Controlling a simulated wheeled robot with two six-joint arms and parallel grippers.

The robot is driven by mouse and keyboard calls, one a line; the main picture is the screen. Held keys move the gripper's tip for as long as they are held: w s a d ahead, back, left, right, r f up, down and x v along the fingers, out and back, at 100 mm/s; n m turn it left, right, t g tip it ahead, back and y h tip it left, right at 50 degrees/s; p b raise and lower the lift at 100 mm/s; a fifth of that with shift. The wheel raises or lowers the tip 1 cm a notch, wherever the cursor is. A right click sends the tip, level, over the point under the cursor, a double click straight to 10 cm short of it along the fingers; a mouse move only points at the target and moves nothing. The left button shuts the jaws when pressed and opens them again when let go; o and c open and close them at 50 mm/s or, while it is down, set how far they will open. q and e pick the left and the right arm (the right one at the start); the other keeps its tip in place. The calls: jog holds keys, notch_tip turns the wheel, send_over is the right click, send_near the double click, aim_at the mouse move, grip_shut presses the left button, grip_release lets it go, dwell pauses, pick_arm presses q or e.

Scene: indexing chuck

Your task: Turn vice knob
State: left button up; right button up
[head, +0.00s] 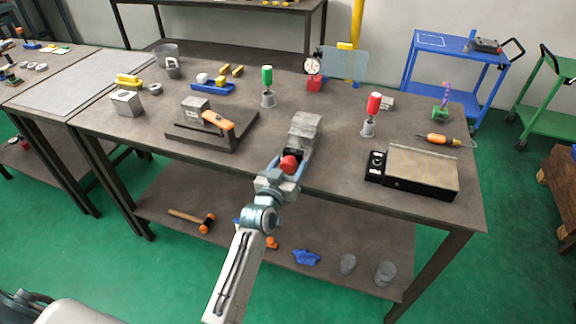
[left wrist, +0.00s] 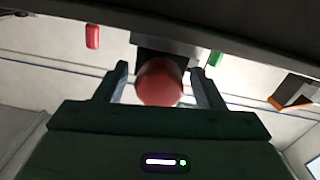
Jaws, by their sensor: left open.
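The vice (head: 305,128) is a grey block-shaped device at the front edge of the table, with a round red knob (head: 288,164) on its near side. My left gripper (head: 287,168) is at the knob. In the left wrist view the red knob (left wrist: 160,82) sits between the two open fingers (left wrist: 161,90), with a dark body behind it. A gap shows beside the knob, and I cannot tell whether either finger touches it. The gripper and arm hide part of the vice's near side in the head view. My right gripper is not in view.
An orange-handled fixture (head: 216,122) stands left of the vice. A black-ended grey plate unit (head: 422,170) lies to the right. Green (head: 267,76) and red (head: 374,104) handled tools stand behind. A lower shelf (head: 180,198) holds a hammer. The table is bare right around the vice.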

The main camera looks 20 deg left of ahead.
pick_arm(q)
jog(key=c, duration=1)
jog(key=shift+f+m+b, duration=0.15)
jog(key=shift+m+b, duration=0.6)
jog(key=shift+m, duration=0.25)
jog(key=shift+m+b, duration=0.3)
jog(key=shift+m, duration=0.9)
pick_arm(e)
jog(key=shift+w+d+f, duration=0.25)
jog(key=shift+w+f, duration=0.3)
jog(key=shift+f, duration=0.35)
pick_arm(q)
jog(key=o, duration=1)
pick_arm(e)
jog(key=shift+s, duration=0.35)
pick_arm(q)
jog(key=shift+s, duration=0.15)
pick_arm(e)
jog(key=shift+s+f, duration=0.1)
